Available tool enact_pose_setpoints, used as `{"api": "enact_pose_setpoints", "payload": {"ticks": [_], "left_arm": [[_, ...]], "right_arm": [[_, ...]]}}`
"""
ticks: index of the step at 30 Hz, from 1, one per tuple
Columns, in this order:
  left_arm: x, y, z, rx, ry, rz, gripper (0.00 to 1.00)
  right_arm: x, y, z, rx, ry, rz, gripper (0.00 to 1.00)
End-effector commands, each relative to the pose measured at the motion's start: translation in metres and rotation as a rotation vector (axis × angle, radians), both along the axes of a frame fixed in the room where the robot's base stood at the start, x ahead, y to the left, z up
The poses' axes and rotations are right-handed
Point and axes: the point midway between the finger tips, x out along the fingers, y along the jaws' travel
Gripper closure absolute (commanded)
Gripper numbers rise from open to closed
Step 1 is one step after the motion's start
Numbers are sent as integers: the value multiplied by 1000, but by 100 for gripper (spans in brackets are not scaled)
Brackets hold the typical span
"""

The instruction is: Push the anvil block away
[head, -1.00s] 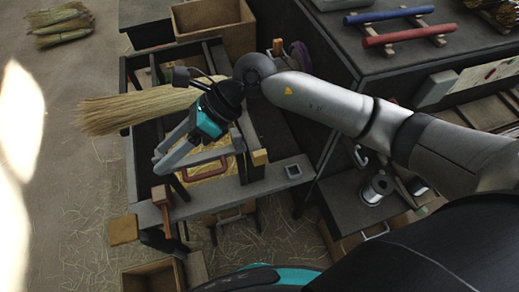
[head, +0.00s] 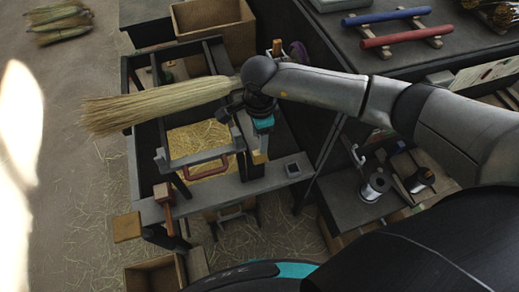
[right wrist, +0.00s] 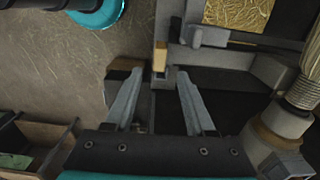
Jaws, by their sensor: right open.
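My right gripper (head: 262,143) is open, pointing down at the right side of the dark winding frame (head: 193,197). A small grey block with a pale wooden end (head: 260,157) is right at its fingertips in the head view. In the right wrist view, that wooden end (right wrist: 160,57) shows between and just beyond the open fingertips (right wrist: 158,76). I cannot tell for sure that this is the anvil block, nor whether a finger touches it. A straw broom (head: 160,104) lies across the frame, bristles to the left. My left gripper is not in view.
A red handle (head: 210,167) is on the frame's near side. A wooden box (head: 213,25) stands behind it and an open crate (head: 153,275) in front. A wire spool (head: 375,186) is on the right shelf. Red and blue rods (head: 404,36) lie on the bench.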

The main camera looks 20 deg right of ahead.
Motion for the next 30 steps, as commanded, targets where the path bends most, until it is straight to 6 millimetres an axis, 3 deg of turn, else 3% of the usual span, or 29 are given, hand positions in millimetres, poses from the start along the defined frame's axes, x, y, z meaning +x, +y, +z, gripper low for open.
{"api": "enact_pose_setpoints", "payload": {"ticks": [6,12,27,30], "left_arm": [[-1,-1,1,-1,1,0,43],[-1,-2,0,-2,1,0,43],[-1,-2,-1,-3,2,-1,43],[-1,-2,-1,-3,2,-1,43]], "right_arm": [[-1,1,-41,1,4,-1,45],[-1,1,-65,2,3,-1,45],[0,1,-77,2,0,1,45],[0,1,-77,2,0,1,56]]}}
